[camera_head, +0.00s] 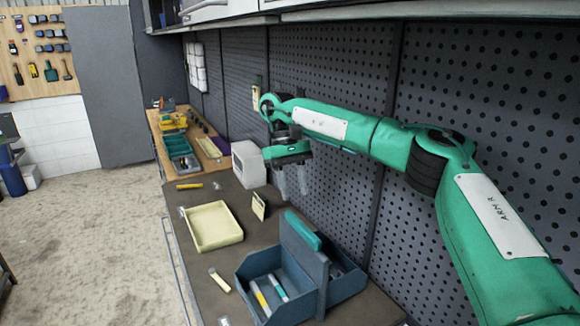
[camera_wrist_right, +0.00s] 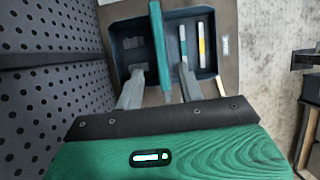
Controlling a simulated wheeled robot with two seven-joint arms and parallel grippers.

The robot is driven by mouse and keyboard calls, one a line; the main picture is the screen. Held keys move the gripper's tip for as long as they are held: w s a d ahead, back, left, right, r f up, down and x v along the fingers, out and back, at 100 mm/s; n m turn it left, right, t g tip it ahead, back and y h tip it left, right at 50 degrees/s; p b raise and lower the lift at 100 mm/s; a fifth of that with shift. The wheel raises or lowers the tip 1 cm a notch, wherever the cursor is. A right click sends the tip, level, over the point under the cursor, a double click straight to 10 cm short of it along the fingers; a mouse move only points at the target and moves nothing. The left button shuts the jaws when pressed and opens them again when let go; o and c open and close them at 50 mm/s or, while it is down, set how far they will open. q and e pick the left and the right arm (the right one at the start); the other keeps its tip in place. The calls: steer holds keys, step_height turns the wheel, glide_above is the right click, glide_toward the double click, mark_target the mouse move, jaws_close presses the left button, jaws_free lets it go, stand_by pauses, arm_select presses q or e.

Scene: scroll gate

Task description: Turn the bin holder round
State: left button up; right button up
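The bin holder (camera_head: 305,262) is a blue-grey carrier with a tall middle panel and a teal handle (camera_head: 303,231) along its top. It stands near the front of the dark bench. Its left bin holds a yellow-and-white marker and a teal-and-white one; its right bin holds a small item I cannot make out. My right gripper (camera_head: 292,181) is open and empty, fingers pointing down, above and beyond the holder. In the right wrist view, the handle (camera_wrist_right: 160,50) appears between the open fingertips (camera_wrist_right: 162,78), apart from them. My left gripper is not in view.
A pale yellow tray (camera_head: 213,227) lies left of the holder, with a small upright card (camera_head: 259,205) beside it. A white box (camera_head: 250,163) stands farther back. Loose markers (camera_head: 219,280) lie on the bench. A pegboard wall (camera_head: 340,60) bounds the right side.

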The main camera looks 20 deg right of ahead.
steer(key=v, duration=0.5)
steer(key=shift+p, duration=0.4)
steer(key=shift+f, duration=0.1)
